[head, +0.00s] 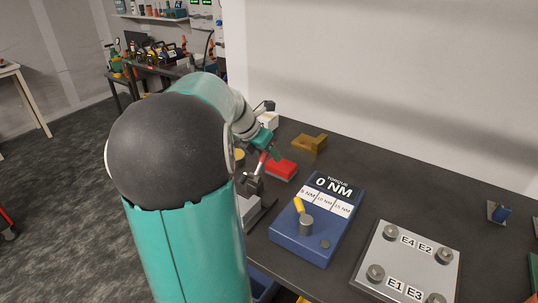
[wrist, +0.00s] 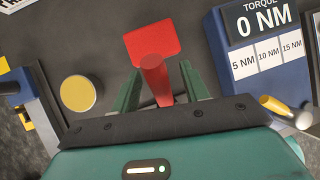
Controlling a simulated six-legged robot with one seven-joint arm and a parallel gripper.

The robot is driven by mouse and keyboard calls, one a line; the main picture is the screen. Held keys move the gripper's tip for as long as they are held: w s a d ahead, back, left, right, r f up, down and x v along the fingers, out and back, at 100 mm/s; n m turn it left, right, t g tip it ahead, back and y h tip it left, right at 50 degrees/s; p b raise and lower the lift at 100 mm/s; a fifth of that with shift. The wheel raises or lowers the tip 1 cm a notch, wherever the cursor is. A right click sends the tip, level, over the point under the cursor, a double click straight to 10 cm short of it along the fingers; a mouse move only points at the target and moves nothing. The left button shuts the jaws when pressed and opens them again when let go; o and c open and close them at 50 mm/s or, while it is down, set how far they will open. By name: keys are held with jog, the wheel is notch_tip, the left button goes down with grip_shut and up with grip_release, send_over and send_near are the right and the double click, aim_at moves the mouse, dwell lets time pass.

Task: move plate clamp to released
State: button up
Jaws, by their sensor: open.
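The plate clamp appears as a red lever (wrist: 156,80) in the wrist view, standing between my two green fingers. My gripper (head: 268,144) is over the lever's upper end. In the wrist view my gripper (wrist: 160,85) is open, with one finger on each side of the lever. I cannot tell whether either finger touches it. The lever's lower end and the clamp base are hidden by my gripper in the wrist view.
A red block (head: 283,170) lies just beyond the lever. A blue torque unit (head: 290,242) reading 0 NM stands to the right, with a yellow-handled knob. A grey plate with bolts (head: 400,255) is farther right. A tan block (head: 310,142) sits behind. A gold disc (wrist: 78,93) is left.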

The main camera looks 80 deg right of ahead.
jog(key=v, duration=1.2)
jog(key=shift+w+r, duration=0.1)
jog(key=w+a+f+m+t, duration=0.1)
jog(key=w+a+m+t, duration=0.2)
jog(key=w+a, duration=0.75)
jog(key=w+a+f+m+t, duration=0.1)
jog(key=w+a+m+t, duration=0.25)
jog(key=w+a, duration=0.75)
jog(key=s+a+f+m+t+y, duration=0.1)
jog(key=a+m, duration=0.1)
jog(key=a, duration=0.7)
jog(key=s+a+f+m+t+y, duration=0.1)
jog(key=s+a+f+y, duration=0.1)
jog(key=a, duration=0.7)
jog(key=s+a+f+m+t+y, duration=0.1)
jog(key=a+m, duration=0.1)
jog(key=a, duration=0.7)
jog(key=shift+s+a+f+m, duration=0.3)
jog(key=shift+s+a+m, duration=0.05)
jog(key=shift+s+a, duration=0.05)
jog(key=shift+t, duration=0.25)
jog(key=shift+c, duration=0.3)
